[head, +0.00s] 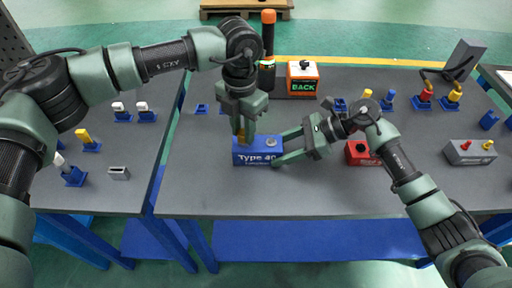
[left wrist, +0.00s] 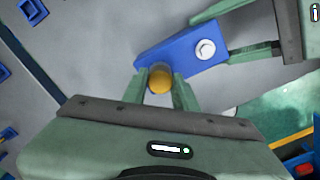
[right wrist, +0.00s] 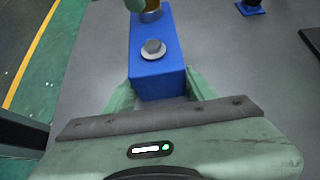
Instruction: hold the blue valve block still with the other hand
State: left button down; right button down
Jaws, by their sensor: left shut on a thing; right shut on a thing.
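The blue valve block (head: 243,157) stands on the grey table, with "Type 40" lettering on its front. It also shows in the left wrist view (left wrist: 181,50) and the right wrist view (right wrist: 157,76). A silver bolt or plug (right wrist: 153,49) and a yellow round piece (left wrist: 160,79) are on its top. My left gripper (head: 241,131) points down from above and is shut on the yellow piece at the block's left end. My right gripper (head: 277,149) is shut on the right end of the block, one finger on each long side. The lower part of the yellow piece is hidden.
A grey block with red and yellow knobs (head: 470,152) stands further right. The table in front of the valve block is clear.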

pick_arm(q)
jog(key=shift+r+n, duration=0.1)
jog(key=shift+n, duration=0.3)
jog(key=n, duration=0.2)
jog(key=shift+n, duration=1.6)
jog(key=shift+n, duration=2.5)
